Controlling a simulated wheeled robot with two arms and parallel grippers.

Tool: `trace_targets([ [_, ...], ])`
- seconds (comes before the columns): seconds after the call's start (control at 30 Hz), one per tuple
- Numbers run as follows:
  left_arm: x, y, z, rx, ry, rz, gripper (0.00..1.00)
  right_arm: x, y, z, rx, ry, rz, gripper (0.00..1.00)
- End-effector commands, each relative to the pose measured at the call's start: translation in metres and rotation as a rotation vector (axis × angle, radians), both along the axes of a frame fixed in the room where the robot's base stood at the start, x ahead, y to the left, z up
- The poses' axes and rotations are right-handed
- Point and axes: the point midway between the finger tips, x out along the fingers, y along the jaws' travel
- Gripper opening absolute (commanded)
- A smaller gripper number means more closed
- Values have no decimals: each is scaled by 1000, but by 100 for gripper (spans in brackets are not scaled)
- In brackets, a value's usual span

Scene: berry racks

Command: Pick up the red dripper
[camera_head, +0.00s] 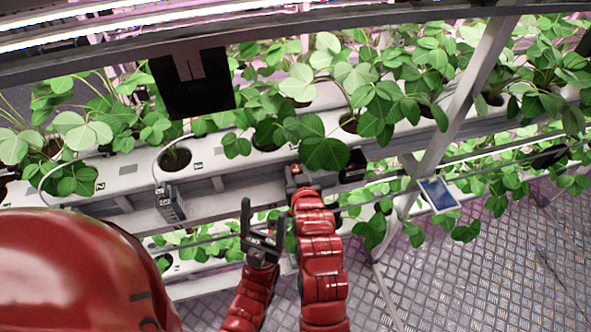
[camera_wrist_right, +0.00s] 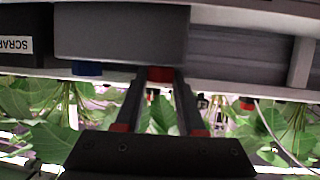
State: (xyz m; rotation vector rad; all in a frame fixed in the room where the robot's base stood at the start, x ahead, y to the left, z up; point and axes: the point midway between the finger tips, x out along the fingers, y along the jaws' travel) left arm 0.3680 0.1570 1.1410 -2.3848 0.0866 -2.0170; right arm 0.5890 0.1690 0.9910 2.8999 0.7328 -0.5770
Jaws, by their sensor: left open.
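A small red piece, which looks like the red dripper (camera_wrist_right: 160,74), shows in the right wrist view under the edge of a grey box. My right gripper (camera_wrist_right: 161,80) has its two dark fingertips on either side of it; whether they press on it I cannot tell. In the head view my right gripper (camera_head: 296,178) reaches up to the front of the white planter, with a small red spot at its tip. My left gripper (camera_head: 264,222) is open and empty, lower and to the left, its fingers pointing up.
The white planter gutter (camera_head: 125,172) with strawberry plants (camera_head: 325,150) runs across the rack. A grey device (camera_head: 170,203) hangs on its front at left. A slanted post (camera_head: 465,90) stands at right. A blue piece (camera_wrist_right: 87,68) and another red piece (camera_wrist_right: 248,103) flank the gripper.

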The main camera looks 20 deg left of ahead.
Motion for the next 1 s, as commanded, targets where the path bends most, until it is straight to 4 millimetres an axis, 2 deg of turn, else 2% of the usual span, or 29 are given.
trace_targets([
  [0.03,0,0,0,0,0,0,72,0,0,0,0,0,0,27],
  [0.2,0,0,0,0,0,0,72,0,0,0,0,0,0,0],
  [0.57,0,0,-2,0,0,0,72,0,0,2,0,-1,0,0],
  [0.77,0,0,-12,0,0,0,72,0,1,16,3,-5,1,0],
  [0.87,0,0,-22,0,0,0,72,0,1,29,4,-6,1,0],
  [0.9,0,0,-25,0,0,0,72,-3,1,34,3,-5,2,0],
  [1.0,0,0,-30,0,0,0,72,-24,-8,33,0,-1,4,0],
])
